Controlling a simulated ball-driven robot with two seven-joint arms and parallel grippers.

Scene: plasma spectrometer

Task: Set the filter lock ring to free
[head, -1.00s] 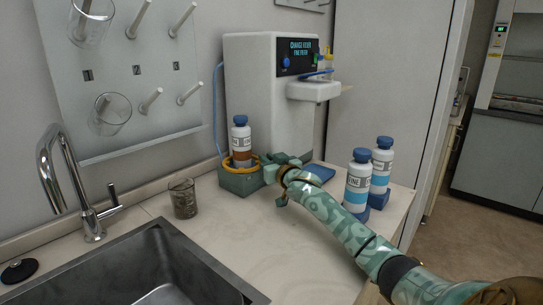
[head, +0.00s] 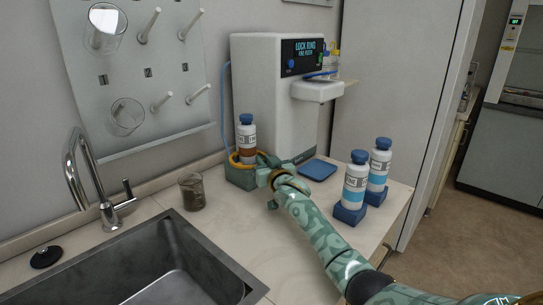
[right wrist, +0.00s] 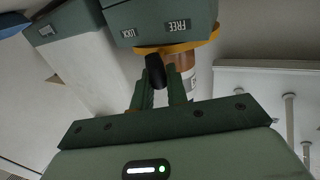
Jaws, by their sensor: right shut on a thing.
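In the right wrist view, the ring (right wrist: 205,46) carries a black handle (right wrist: 155,70). The base front (right wrist: 155,20) shows a LOCK label and a FREE label; the handle sits between them in the picture. My right gripper (right wrist: 158,86) is shut on the handle. In the head view, my right gripper (head: 264,164) is at the base's right side and hides the handle. My left gripper is not in view.
A white instrument (head: 265,95) with a "LOCK RING" screen stands behind the base. A blue pad (head: 319,170) and two white-and-blue bottles (head: 355,186) (head: 378,168) are to the right. A beaker (head: 192,191) and a sink (head: 165,270) are to the left.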

